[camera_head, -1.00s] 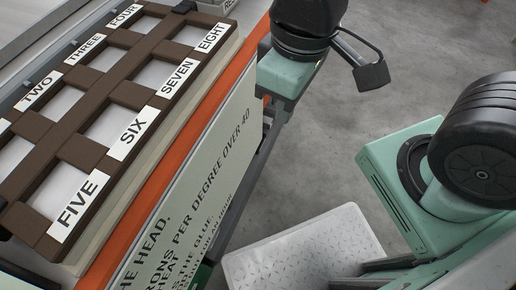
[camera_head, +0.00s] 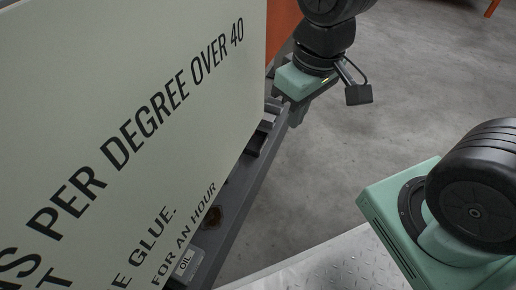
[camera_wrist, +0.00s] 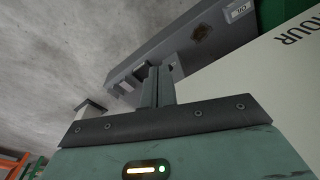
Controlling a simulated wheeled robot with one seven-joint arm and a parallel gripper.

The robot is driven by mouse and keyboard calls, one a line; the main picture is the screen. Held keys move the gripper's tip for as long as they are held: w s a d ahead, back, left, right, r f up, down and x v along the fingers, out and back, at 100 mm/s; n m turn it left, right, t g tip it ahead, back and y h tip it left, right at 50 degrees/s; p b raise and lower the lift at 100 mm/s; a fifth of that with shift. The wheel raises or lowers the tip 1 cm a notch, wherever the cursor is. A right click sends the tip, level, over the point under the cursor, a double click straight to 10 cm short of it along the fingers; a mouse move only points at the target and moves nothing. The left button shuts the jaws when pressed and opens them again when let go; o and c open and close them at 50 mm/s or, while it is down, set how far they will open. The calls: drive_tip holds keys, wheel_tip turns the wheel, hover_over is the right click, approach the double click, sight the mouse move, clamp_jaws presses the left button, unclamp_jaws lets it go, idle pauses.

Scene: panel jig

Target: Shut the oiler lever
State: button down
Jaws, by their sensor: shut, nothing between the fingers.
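A dark grey rail (camera_head: 237,190) runs below the lettered panel and carries an "OIL" label (camera_head: 184,264). In the wrist view the rail (camera_wrist: 165,48) crosses the top, with the label (camera_wrist: 239,11) at its upper right end. Small dark blocks (camera_wrist: 122,88) stick out from the rail near my fingers; I cannot tell which of them, if any, is the oiler lever. My gripper (camera_wrist: 159,72) is shut and empty, its fingers pointing at the rail; contact cannot be told.
The big pale lettered panel (camera_head: 120,110) fills the left of the head view and hides much behind it. A rusty brown patch (camera_head: 211,217) marks the rail. Open concrete floor (camera_head: 400,100) lies to the right.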

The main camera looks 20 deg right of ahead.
drive_tip(key=w+d+f+m+g+b, duration=0.1)
drive_tip(key=w+d+f+m+b, duration=0.2)
drive_tip(key=f, duration=0.5)
drive_tip(key=w+d+f+m+g+y+b, duration=0.1)
drive_tip(key=w+d+f+b, duration=0.1)
drive_tip(key=d+f+b, duration=0.35)
drive_tip(key=w+d+f+m+g+b, duration=0.1)
drive_tip(key=w+d+f+m+b, duration=0.3)
drive_tip(key=f, duration=0.6)
drive_tip(key=w+a+f+m+g+y, duration=0.1)
drive_tip(key=w+a+f+g+y, duration=0.3)
drive_tip(key=a+f+y, duration=0.5)
drive_tip(key=w+d+f+m+t+y, duration=0.4)
drive_tip(key=w+d+m+t+y, duration=0.3)
drive_tip(key=t+y, duration=0.5)
drive_tip(key=shift+w+f+y, duration=0.25)
drive_tip(key=shift+w+y, duration=0.05)
drive_tip(key=shift+y, duration=0.4)
